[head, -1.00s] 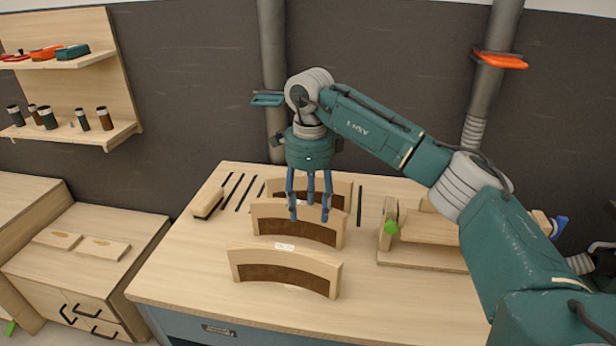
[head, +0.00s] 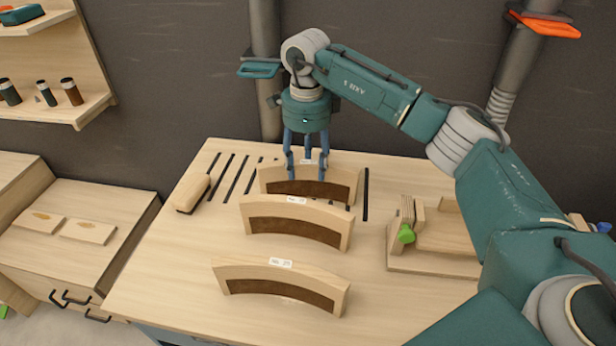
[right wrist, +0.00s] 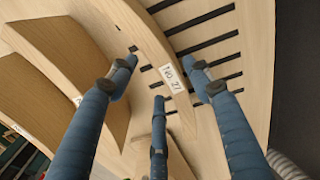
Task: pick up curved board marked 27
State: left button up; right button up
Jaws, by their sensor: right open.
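The curved board marked 27 (head: 342,192) is the farthest of three upright curved boards on the bench. It has a pale wood frame and a brown lower panel. In the right wrist view the board (right wrist: 146,38) shows from above, and its white label reads No. 27. My right gripper (head: 306,176) is open above and around the board's top edge, pointing down. In the right wrist view its blue fingers (right wrist: 164,72) stand on both sides of the labelled board. Whether they touch it, I cannot tell. My left gripper is not in view.
Two similar curved boards, a middle one (head: 295,228) and a near one (head: 280,287), stand in front. A wooden brush-like block (head: 193,193) and dark slots lie left. A wooden fixture with a green knob (head: 406,234) stands right. The bench's front left (head: 165,280) is clear.

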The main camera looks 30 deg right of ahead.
aim_at(308, 197)
notch_tip(308, 197, down, 2)
jog(key=shift+f, duration=0.1)
jog(key=f, duration=0.1)
jog(key=f+p, duration=0.1)
jog(key=f, duration=0.1)
jog(key=f+p, duration=0.1)
jog(key=shift+w+d+f, duration=0.2)
jog(key=shift+d+f, duration=0.1)
jog(key=shift+f, duration=0.05)
jog(key=shift+w+f, duration=0.1)
jog(key=shift+f, duration=0.3)
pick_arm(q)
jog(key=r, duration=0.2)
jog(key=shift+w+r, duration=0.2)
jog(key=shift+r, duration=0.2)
pick_arm(e)
jog(key=shift+c, duration=0.5)
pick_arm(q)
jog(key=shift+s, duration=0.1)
pick_arm(e)
jog(key=shift+r, duration=0.1)
grip_shut()
